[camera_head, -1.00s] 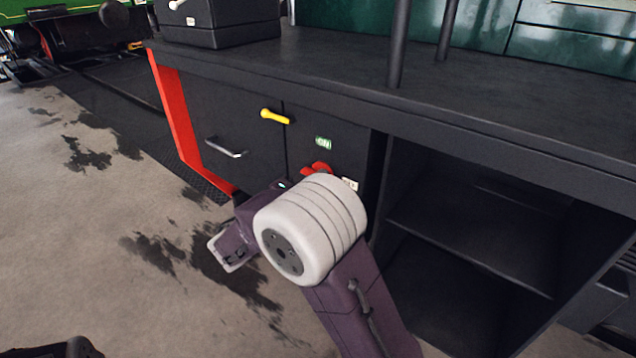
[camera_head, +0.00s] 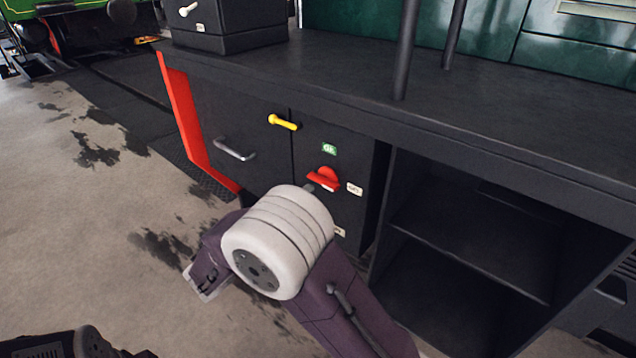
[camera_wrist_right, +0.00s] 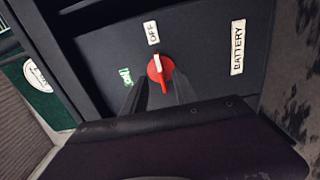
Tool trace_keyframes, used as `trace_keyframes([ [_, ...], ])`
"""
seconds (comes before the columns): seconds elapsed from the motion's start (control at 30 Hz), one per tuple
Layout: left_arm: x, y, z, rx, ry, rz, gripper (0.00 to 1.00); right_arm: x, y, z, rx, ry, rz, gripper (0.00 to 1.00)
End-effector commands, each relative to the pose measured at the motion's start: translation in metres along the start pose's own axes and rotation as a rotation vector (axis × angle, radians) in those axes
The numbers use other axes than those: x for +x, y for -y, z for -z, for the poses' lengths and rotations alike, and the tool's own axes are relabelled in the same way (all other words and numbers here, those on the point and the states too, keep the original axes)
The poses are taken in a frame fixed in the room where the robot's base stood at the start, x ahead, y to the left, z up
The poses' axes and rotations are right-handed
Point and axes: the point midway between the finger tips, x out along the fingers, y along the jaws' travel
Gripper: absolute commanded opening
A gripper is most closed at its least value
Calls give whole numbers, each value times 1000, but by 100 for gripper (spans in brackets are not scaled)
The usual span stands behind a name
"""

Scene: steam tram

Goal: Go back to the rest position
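The red rotary knob (camera_head: 323,179) is on the dark cabinet front, below a green label. In the right wrist view the knob (camera_wrist_right: 160,70) has its white mark facing the OFF label (camera_wrist_right: 152,32); the green ON label (camera_wrist_right: 125,76) is to its left. My right gripper (camera_wrist_right: 159,92) is open, its two dark fingers apart with the knob showing between and beyond them. It looks empty and clear of the knob. In the head view my white wrist joint hides most of it. My left gripper is not visible; only a dark part of mine shows at the bottom left.
The cabinet has a yellow handle (camera_head: 284,122), a grey handle (camera_head: 235,150) and a red edge strip (camera_head: 184,120). An open shelf (camera_head: 470,240) is to the right. Dark posts (camera_head: 407,50) rise from the countertop (camera_head: 340,75). Stained floor (camera_head: 90,220) is clear at left.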

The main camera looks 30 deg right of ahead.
Motion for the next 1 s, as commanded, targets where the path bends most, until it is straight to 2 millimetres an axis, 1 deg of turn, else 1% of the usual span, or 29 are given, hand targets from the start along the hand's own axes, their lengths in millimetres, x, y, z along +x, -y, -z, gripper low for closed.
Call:
trace_keyframes([
  [0.03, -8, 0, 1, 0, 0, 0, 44, -9, -4, 1, -1, -3, 0, 34],
  [0.1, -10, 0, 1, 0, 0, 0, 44, -16, -2, 1, -1, -2, 0, 34],
  [0.27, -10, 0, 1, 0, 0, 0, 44, -22, 0, 0, 1, 1, 0, 34],
  [0.63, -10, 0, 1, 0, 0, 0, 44, -20, 0, -1, 0, 5, 0, 34],
  [0.67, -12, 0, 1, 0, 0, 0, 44, -17, -3, -2, 2, 15, 0, 34],
  [0.73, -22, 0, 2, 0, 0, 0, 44, 0, -20, -12, 26, 69, 5, 34],
  [0.77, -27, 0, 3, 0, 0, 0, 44, 11, -31, -20, 46, 104, 8, 34],
  [0.8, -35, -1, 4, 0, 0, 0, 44, 28, -48, -37, 69, 163, 13, 34],
  [0.83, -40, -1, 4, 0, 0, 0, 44, 40, -56, -57, 79, 229, 29, 34],
  [0.87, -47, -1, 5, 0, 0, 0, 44, 50, -58, -82, 90, 307, 71, 34],
  [0.9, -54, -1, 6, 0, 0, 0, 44, 58, -51, -117, 92, 413, 169, 34],
  [0.93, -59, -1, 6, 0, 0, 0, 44, 58, -40, -142, 88, 487, 264, 34],
  [0.97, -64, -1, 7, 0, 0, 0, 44, 54, -26, -164, 82, 553, 370, 34],
  [1.0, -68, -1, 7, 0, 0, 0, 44, 41, -5, -189, 83, 624, 524, 34],
])
